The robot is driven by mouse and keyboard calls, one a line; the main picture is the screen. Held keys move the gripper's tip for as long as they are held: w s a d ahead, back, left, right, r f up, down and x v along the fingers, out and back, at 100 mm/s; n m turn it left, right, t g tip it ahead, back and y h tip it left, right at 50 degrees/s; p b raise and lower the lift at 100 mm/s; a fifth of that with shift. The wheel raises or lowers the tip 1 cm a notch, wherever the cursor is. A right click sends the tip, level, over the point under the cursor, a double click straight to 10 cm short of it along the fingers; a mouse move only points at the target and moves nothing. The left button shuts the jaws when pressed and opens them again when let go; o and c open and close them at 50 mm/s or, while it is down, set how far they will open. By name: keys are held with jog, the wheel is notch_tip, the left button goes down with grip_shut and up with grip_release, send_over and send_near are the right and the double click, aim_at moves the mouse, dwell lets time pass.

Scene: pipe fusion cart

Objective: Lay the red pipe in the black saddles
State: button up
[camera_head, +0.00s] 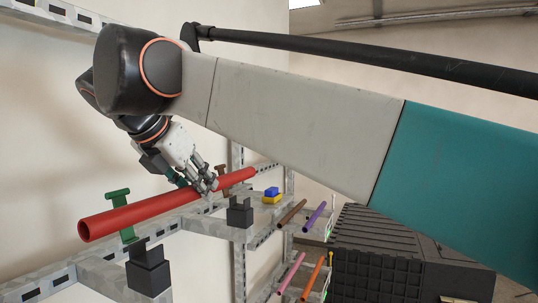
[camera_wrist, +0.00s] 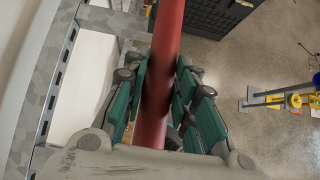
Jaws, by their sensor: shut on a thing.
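The red pipe (camera_head: 150,208) lies lengthwise across the head view, its open end toward the lower left. My gripper (camera_head: 208,187) is shut on it right of its middle. In the wrist view the pipe (camera_wrist: 167,35) runs between the green finger pads of my gripper (camera_wrist: 160,88). Two black saddles, one near (camera_head: 148,272) and one farther (camera_head: 240,213), stand on the rack in front of the pipe. The pipe appears apart from both. A green holder (camera_head: 118,200) and a brown holder (camera_head: 222,171) show beside the pipe; contact with them is unclear.
The grey slotted rack (camera_head: 190,222) carries the saddles. Yellow and blue blocks (camera_head: 271,194) sit right of the far saddle. Brown, purple, pink and orange rods lie on lower rails at right. A large black crate (camera_head: 375,262) stands beyond them. A wall is close behind the rack.

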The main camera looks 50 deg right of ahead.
jog(key=shift+s+f+b, duration=0.2)
jog(key=shift+f+b, duration=0.15)
jog(key=shift+f, duration=0.25)
jog(key=shift+f+b, duration=1.3)
jog(key=shift+f, duration=1.05)
jog(key=o, duration=1.1)
jog(key=shift+o, duration=0.2)
